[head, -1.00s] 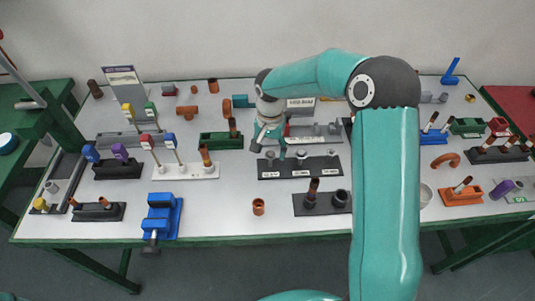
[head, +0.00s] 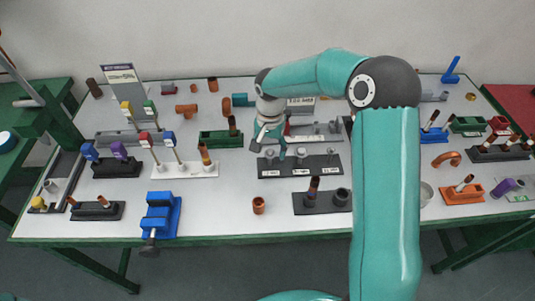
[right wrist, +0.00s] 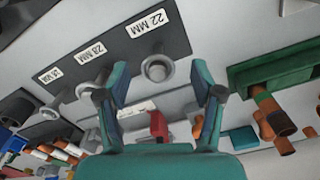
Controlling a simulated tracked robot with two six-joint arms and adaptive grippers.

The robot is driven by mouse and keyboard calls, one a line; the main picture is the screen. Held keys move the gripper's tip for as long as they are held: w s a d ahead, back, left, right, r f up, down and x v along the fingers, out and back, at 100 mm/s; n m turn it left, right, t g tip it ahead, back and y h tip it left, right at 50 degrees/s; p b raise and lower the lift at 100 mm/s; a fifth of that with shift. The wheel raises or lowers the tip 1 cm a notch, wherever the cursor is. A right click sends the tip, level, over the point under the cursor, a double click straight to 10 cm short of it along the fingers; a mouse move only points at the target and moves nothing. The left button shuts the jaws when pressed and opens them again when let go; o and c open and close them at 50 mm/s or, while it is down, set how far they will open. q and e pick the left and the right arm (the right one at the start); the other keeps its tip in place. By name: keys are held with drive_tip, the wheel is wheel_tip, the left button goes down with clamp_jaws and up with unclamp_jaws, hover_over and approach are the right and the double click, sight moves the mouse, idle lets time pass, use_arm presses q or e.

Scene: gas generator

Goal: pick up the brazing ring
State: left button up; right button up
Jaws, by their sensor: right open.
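I take the brazing rings to be the small grey rings on the black holder (head: 315,172), in a row behind size labels. The ring behind the 22 MM label (right wrist: 157,68) shows in the right wrist view as a round grey piece with an open centre. In the head view it is at the holder's left end, partly hidden by my gripper. My right gripper (head: 268,146) is above that end. In the right wrist view its teal fingers (right wrist: 162,82) are spread, with nothing held; the 22 MM ring appears between and just beyond the tips. My left gripper is not in view.
A green holder (head: 220,141) with copper pieces stands left of the gripper. A dark block with upright pieces (head: 325,203) is in front of the ring holder. A copper fitting (head: 259,205) and blue vise (head: 160,216) stand nearer the front edge. Bare tabletop lies between them.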

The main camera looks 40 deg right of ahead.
drive_tip(key=c, duration=0.8)
drive_tip(key=shift+r, duration=0.1)
